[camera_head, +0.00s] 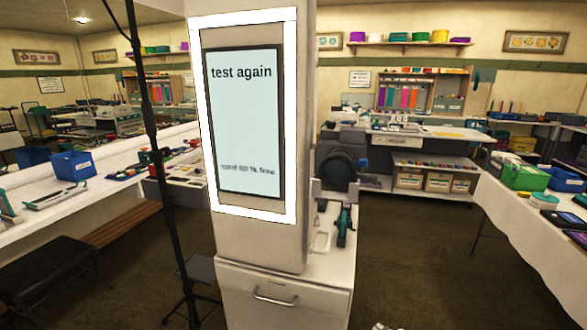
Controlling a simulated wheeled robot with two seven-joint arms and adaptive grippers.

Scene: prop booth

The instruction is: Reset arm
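Neither my left nor my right gripper shows in the head view. A small pale shape (381,326) is cut off by the bottom edge, and I cannot tell what it is. Straight ahead stands a tall white booth (309,120) with a lit white frame around a screen (243,125). The screen reads "test again" at the top, with a smaller line below that is hard to read. A dark camera-like device (338,165) sits at the booth's right side. A teal and black item (343,226) lies on the ledge below it.
A drawer with a handle (274,297) faces me below the screen. A thin black stand (165,190) and a dark bench (45,275) are at left. A white-covered table (530,235) with a green bin (520,175) stands at right. Carpet between booth and right table is clear.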

